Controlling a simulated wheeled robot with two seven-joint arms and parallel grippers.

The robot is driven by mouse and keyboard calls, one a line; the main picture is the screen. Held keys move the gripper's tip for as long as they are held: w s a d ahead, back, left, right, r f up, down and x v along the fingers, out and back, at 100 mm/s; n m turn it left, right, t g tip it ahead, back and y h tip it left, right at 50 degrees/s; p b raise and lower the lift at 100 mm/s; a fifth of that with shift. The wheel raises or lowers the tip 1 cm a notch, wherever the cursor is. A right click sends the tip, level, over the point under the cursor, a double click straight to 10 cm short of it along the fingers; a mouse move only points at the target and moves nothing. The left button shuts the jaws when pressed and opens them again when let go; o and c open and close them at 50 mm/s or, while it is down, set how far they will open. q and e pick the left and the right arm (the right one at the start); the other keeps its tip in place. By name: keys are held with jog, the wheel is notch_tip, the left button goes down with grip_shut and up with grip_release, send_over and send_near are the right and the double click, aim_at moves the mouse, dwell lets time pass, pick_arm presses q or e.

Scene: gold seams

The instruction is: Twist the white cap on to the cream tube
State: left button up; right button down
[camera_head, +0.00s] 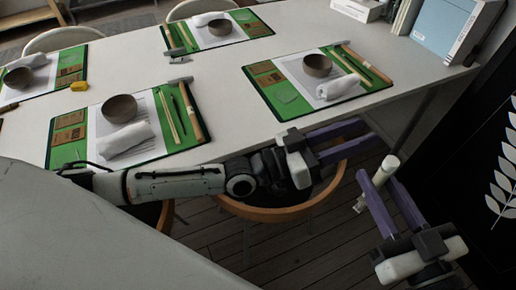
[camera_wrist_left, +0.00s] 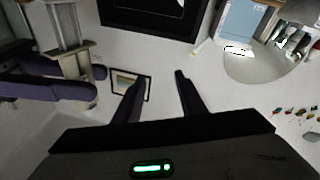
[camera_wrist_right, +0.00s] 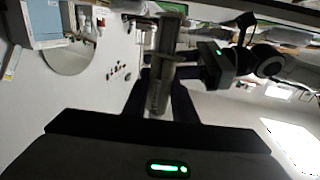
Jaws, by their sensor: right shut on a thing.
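The cream tube (camera_head: 380,175) is a pale cylinder held slantwise between the fingertips of my right gripper (camera_head: 377,180), off the table's front right edge. It also shows between the fingers in the right wrist view (camera_wrist_right: 162,65). One end looks whiter and wider in the head view. I cannot tell whether that is the white cap, and no separate cap can be made out. My left gripper (camera_head: 364,132) is above and left of the tube, apart from it. Its fingers are parted with nothing between them in the left wrist view (camera_wrist_left: 156,90).
The white table (camera_head: 225,88) carries several green mats with bowls, white cloth rolls and tools. A light blue box (camera_head: 445,28) stands at back right. A chair (camera_head: 285,208) is under my left arm. A dark panel (camera_head: 480,190) stands at right.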

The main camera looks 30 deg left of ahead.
pick_arm(q)
jog(key=s+a+f+m+g+y, duration=0.1)
jog(key=s+a+f+m+y, duration=0.1)
jog(key=s+f+m, duration=0.6)
jog(key=s+a+f+m+g+y, duration=0.1)
jog(key=s+a+f+m+y, duration=0.3)
jog(key=f, duration=0.7)
jog(key=s+a+f+m+g, duration=0.1)
jog(key=s+f+m, duration=0.5)
jog(key=f, duration=0.4)
jog(key=s+a+n+g+y, duration=0.2)
jog(key=a+n+y, duration=0.4)
jog(key=n, duration=1.5)
jog(key=shift+s+a+f+n, duration=0.3)
jog(key=shift+s+a+n, duration=0.1)
jog(key=shift+a, duration=0.25)
